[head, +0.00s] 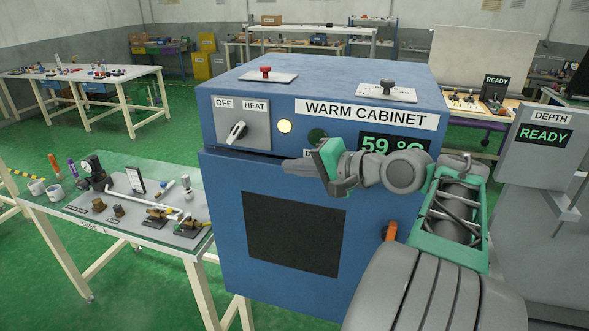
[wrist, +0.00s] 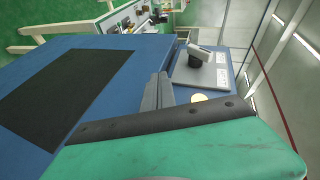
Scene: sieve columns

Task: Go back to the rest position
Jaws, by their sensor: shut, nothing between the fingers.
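My gripper (head: 287,168) is in front of the upper face of the blue warm cabinet (head: 220,225), just right of its OFF/HEAT knob (head: 237,131). Its fingers are together and hold nothing. In the wrist view the closed fingers (wrist: 160,88) point along the cabinet front, with the dark window (wrist: 65,90) to one side and the knob (wrist: 197,54) to the other. The knob is tilted between the labels. A yellow lamp (head: 284,126) is lit. The display (head: 395,143) reads 59 °C, partly hidden by my arm. I cannot tell whether the fingers touch the cabinet.
A bench (head: 200,246) with pipe fittings and cups stands left of the cabinet. An orange handle (head: 390,231) is on the cabinet door, beside my arm. A grey DEPTH station (head: 545,165) reading READY stands at the right. Green floor (head: 40,290) is clear at the front left.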

